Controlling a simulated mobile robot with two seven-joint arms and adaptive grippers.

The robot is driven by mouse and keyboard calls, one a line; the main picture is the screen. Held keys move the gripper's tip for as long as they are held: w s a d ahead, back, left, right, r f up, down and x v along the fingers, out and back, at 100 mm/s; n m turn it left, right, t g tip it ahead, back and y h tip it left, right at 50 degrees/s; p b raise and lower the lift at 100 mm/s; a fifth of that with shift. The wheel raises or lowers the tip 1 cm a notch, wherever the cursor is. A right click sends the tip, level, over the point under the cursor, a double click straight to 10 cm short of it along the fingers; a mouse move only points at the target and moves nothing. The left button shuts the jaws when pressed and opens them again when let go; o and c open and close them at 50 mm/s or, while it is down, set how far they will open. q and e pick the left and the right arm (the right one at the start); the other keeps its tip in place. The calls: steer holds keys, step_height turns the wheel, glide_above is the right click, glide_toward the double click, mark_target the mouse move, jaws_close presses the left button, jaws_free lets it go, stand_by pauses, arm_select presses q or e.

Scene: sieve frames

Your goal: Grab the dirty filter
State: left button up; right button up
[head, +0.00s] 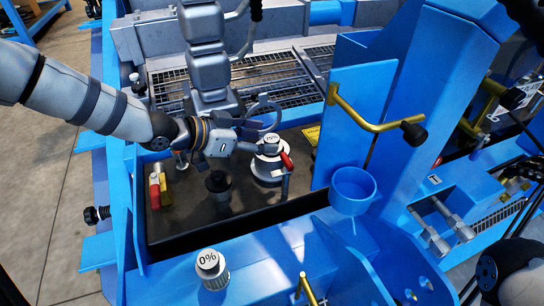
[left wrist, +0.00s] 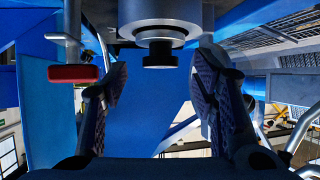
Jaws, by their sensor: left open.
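The dirty filter (head: 270,141) has a white top with a percentage label that is hard to read. It sits in a round grey holder (head: 269,172) with a red-handled lever (head: 287,161). My left gripper (head: 272,130) is open right at the filter's top, partly covering it; contact cannot be told. In the left wrist view, the fingers (left wrist: 160,82) are spread, with a grey cylinder with a black end (left wrist: 160,45) beyond and a red handle (left wrist: 73,73) to the left. Another filter, marked 0% (head: 209,266), stands on the blue front ledge. My right gripper is not in view.
A blue upright panel (head: 356,95) with a yellow handle (head: 372,124) stands right of the holder. A blue cup (head: 353,189) is in front of it. Red and yellow handles (head: 156,190) and a black knob (head: 218,183) are at left. Metal grating (head: 272,75) lies behind.

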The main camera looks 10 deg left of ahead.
arm_select(q)
steer(key=x, duration=0.2)
steer(key=shift+w+d+f, duration=0.15)
steer(key=shift+w, duration=0.05)
jaws_close()
